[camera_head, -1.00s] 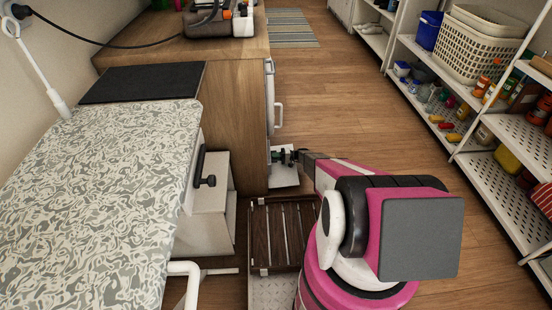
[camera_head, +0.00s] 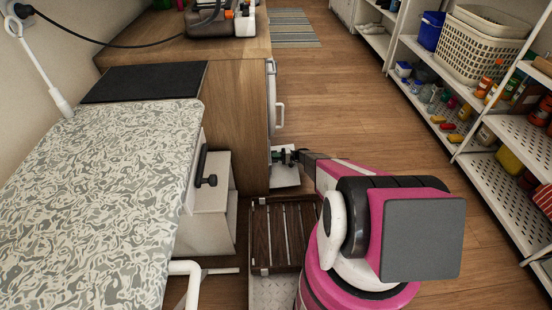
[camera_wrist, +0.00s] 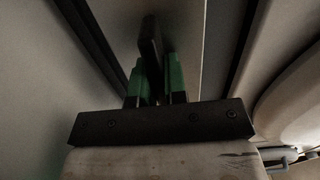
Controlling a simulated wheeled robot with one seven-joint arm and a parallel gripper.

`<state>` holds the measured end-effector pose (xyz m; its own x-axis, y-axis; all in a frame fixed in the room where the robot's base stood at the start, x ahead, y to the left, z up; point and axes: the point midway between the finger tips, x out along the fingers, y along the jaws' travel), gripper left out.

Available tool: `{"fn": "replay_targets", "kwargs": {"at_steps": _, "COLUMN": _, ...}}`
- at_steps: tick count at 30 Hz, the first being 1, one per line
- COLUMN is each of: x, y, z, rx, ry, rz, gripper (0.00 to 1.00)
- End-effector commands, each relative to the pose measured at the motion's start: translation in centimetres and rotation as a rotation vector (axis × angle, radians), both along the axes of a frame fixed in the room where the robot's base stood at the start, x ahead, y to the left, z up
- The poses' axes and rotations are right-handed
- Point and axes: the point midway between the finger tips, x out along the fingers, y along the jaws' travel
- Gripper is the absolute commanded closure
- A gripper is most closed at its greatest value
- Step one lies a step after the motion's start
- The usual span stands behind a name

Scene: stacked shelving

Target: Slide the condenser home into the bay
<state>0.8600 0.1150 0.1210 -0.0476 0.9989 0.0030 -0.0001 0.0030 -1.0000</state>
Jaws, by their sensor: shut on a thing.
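The condenser (camera_head: 285,177) is the pale block low at the right side of the wooden cabinet, its outer end sticking out towards the aisle. My gripper (camera_head: 283,157) is at its outer end, with my arm reaching in from the right. In the wrist view my gripper (camera_wrist: 154,88) has its green-padded fingers shut on a dark upright bar, the condenser's handle (camera_wrist: 150,38). A pale panel (camera_wrist: 184,30) lies behind it. The bay and the condenser's inner end are hidden by the cabinet and my gripper.
The wooden cabinet (camera_head: 236,110) has a white door with a handle (camera_head: 279,115) above the condenser. A dark slatted rack (camera_head: 283,232) lies on the floor in front. A white drawer unit (camera_head: 209,215) stands at left. Shelving (camera_head: 480,125) lines the right; the aisle floor between is clear.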

Motion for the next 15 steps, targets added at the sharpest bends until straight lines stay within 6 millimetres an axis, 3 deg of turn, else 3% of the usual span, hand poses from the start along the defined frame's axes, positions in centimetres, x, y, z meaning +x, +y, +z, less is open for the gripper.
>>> {"fn": "replay_targets", "kwargs": {"at_steps": 15, "x": -0.01, "y": 1.01, "z": 0.16, "rx": 0.004, "ry": -0.001, "rz": 0.000, "gripper": 1.00}}
